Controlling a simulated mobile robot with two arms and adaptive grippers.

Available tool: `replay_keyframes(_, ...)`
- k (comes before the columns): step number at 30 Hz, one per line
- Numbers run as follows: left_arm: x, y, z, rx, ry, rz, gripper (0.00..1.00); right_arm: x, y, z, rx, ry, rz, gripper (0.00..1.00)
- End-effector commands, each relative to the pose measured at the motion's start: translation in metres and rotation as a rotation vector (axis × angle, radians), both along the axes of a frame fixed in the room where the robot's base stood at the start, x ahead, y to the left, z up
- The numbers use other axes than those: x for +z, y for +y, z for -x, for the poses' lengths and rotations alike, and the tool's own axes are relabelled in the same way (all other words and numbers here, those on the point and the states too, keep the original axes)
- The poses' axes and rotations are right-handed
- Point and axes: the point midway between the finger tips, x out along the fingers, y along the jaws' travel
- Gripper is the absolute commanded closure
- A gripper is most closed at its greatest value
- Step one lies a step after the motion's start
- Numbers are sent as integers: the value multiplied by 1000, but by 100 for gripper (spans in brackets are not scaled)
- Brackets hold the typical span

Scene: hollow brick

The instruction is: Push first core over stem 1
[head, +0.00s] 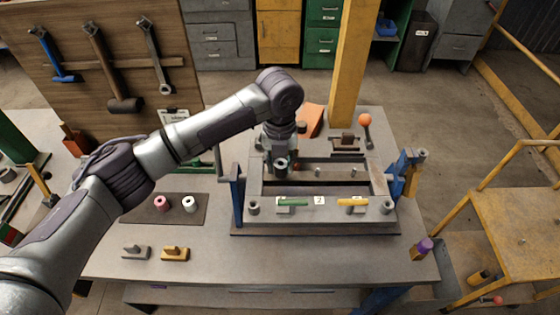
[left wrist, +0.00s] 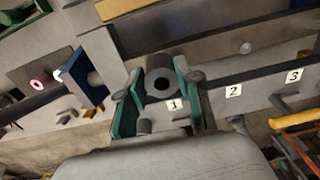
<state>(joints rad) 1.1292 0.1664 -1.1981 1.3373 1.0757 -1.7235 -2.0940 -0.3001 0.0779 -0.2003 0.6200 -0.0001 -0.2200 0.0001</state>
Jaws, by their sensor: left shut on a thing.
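My left gripper (head: 280,168) is shut on a dark grey hollow core (head: 281,163) over the left part of the mould frame (head: 310,215). In the left wrist view the green-lined fingers (left wrist: 160,100) sit on both sides of the core (left wrist: 160,84), whose dark hole faces the camera. The label 1 (left wrist: 174,105) shows just beside it. Stem 1 is hidden, so I cannot tell whether the core is around it or above it. Two other stems stand bare to the right, a middle one (head: 317,172) and a right one (head: 353,172). My right gripper is not in view.
A pink core (head: 161,203) and a white core (head: 189,204) stand on a dark mat to the left. Blue clamps (head: 237,190) flank the frame.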

Motion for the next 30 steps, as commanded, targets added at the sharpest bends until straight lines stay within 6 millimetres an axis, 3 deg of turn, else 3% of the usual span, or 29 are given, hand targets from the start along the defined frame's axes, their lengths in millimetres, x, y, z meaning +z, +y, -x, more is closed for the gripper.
replay_keyframes(11, -2, 0, 0, 0, 0, 0, 100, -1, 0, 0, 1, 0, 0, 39)
replay_keyframes(12, -2, 0, 0, -1, 0, 0, 61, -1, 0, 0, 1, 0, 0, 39)
replay_keyframes(17, -2, 0, 0, -1, 0, 0, 37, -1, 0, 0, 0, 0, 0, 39)
replay_keyframes(26, -1, 0, 0, 0, 0, 0, 37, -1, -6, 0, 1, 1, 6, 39)
replay_keyframes(30, 12, -1, -1, -1, -2, 2, 37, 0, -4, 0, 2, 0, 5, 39)
